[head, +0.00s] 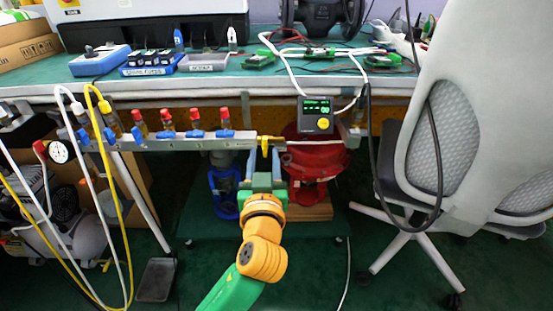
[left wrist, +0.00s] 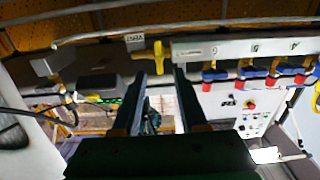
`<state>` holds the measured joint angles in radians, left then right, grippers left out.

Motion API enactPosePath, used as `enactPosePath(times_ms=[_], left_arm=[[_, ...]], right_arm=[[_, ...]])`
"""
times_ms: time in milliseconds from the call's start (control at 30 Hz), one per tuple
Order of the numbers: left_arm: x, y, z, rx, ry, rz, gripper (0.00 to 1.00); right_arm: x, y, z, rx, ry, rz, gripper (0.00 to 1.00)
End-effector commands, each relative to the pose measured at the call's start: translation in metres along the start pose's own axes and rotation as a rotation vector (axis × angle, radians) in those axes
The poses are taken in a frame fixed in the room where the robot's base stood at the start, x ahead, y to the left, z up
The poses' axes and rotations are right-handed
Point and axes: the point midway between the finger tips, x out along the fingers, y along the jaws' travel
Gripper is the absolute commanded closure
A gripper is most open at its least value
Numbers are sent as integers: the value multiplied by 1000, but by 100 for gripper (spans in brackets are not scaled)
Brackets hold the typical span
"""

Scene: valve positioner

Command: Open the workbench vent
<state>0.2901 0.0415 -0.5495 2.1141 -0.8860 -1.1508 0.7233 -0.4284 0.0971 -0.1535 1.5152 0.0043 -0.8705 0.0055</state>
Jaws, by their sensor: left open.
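The vent valve has a yellow T-shaped handle (head: 265,146) at the right part of the grey manifold rail under the bench edge. It also shows in the left wrist view (left wrist: 154,56), near a small label (left wrist: 135,38) that reads like "VENT" upside down. My left gripper (head: 263,172) is just below and in front of the handle, fingers pointing at it. In the left wrist view the two fingers (left wrist: 161,80) are apart and nothing is held between them. The handle lies just beyond the fingertips, nearer the left finger; I cannot tell whether they touch. My right gripper is not in view.
Several red and blue valves (head: 196,124) line the manifold (head: 180,141) to the left. A positioner with a lit screen (head: 318,114) stands to the right, above a red body (head: 316,165). A grey chair (head: 450,110) fills the right. Hoses hang at left; cables cross the bench (head: 350,80).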

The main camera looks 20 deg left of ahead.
Motion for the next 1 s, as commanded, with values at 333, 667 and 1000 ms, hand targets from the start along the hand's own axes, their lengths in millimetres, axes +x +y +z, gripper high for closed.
enactPosePath(times_ms=[333,667,1000], left_arm=[[33,0,0,-1,-2,1,57],[33,0,1,1,-3,1,100],[33,0,0,25,-5,1,100]], right_arm=[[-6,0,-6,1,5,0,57],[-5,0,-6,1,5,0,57],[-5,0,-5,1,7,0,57]])
